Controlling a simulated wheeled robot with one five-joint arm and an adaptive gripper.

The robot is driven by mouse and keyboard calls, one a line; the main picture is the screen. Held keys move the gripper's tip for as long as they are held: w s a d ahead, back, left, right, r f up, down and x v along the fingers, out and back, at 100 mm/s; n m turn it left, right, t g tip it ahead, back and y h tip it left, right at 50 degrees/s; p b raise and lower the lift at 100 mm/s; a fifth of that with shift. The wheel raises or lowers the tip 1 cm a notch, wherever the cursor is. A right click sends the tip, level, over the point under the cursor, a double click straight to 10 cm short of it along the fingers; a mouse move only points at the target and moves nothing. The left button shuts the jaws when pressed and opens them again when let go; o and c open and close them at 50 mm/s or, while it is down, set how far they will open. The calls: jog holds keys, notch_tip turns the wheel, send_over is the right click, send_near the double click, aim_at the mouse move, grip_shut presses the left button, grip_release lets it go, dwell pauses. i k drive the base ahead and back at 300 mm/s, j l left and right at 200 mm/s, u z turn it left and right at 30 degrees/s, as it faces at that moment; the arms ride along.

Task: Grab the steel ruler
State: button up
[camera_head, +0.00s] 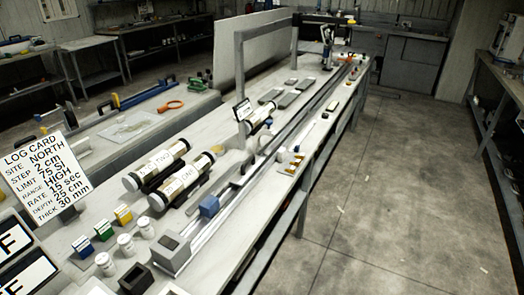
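I cannot pick out the steel ruler with certainty at this size. Long thin metallic strips form a rail (262,172) along the right part of the long bench (262,212), and a ruler could not be told apart from them. A blue block (209,206) and a grey block (171,250) sit at the near end of this rail. My gripper is not in view.
A grey frame (239,80) rises over the bench.

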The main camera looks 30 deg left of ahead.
aim_at(253, 163)
jog(key=i+u, duration=0.2)
jog(key=i, duration=0.4)
jog(key=i+u, duration=0.15)
jog(key=i, duration=0.45)
jog(key=i+l+u, duration=0.2)
jog(key=i, duration=0.4)
jog(key=i+u, duration=0.4)
jog(key=i+l+u, duration=0.1)
jog(key=i+u, duration=0.35)
jog(key=k+u, duration=0.1)
jog(key=u, duration=4.35)
